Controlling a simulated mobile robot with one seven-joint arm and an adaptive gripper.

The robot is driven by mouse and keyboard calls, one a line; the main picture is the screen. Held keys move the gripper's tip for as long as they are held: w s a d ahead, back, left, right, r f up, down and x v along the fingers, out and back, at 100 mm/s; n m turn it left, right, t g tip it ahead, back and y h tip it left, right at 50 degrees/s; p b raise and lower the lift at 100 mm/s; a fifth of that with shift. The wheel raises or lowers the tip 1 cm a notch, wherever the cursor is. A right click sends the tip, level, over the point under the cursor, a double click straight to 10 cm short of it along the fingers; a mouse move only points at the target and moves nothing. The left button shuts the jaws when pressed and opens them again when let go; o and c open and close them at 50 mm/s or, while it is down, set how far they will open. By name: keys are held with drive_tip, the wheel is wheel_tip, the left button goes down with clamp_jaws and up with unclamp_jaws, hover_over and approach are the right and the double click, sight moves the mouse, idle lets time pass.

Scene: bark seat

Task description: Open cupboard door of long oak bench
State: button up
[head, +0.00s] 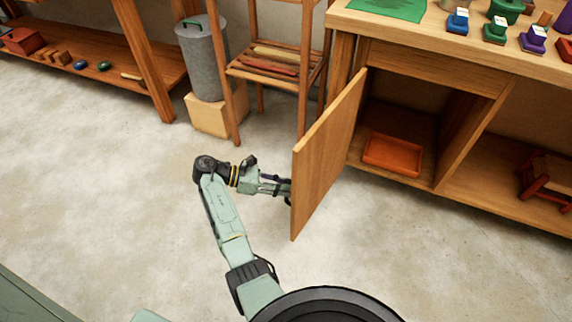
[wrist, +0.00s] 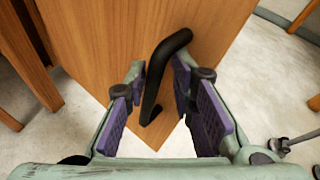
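The cupboard door (head: 325,150) of the long oak bench (head: 450,42) stands swung wide out from the cupboard front. The cupboard inside (head: 398,112) is exposed. My gripper (head: 284,188) is at the left face of the door, near its outer lower part. In the wrist view, the black bar handle (wrist: 157,75) runs slantwise between the fingers of my gripper (wrist: 160,82). The fingers stand apart on both sides of the handle, with small gaps showing. The handle is hidden behind the fingers in the head view.
An orange tray (head: 393,155) lies in the cupboard. A wooden rack (head: 273,65) stands behind the door, with a grey bin (head: 204,60) on a block to its left. A small reddish stool (head: 545,180) stands in the bay at right. The floor left of my arm is clear.

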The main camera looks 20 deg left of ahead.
drive_tip(key=r+h, duration=0.1)
drive_tip(key=r, duration=0.2)
drive_tip(key=r+m+t+h, duration=0.1)
drive_tip(key=r, duration=0.2)
drive_tip(key=w+r+m+t+h, duration=0.1)
drive_tip(key=r, duration=0.2)
drive_tip(key=shift+d+r, duration=0.1)
drive_tip(key=shift+r, duration=0.25)
wheel_tip(320, 180, down, 8)
drive_tip(key=s+n+g+y, duration=0.1)
drive_tip(key=n+g+y, duration=0.1)
drive_tip(key=y, duration=0.1)
drive_tip(key=w+a+f+b, duration=0.1)
drive_tip(key=w+a+b, duration=0.3)
drive_tip(key=a+b, duration=0.6)
drive_tip(key=shift+w+a+b, duration=0.25)
drive_tip(key=shift+a+b, duration=0.1)
drive_tip(key=shift+a, duration=0.45)
drive_tip(key=shift+r, duration=0.1)
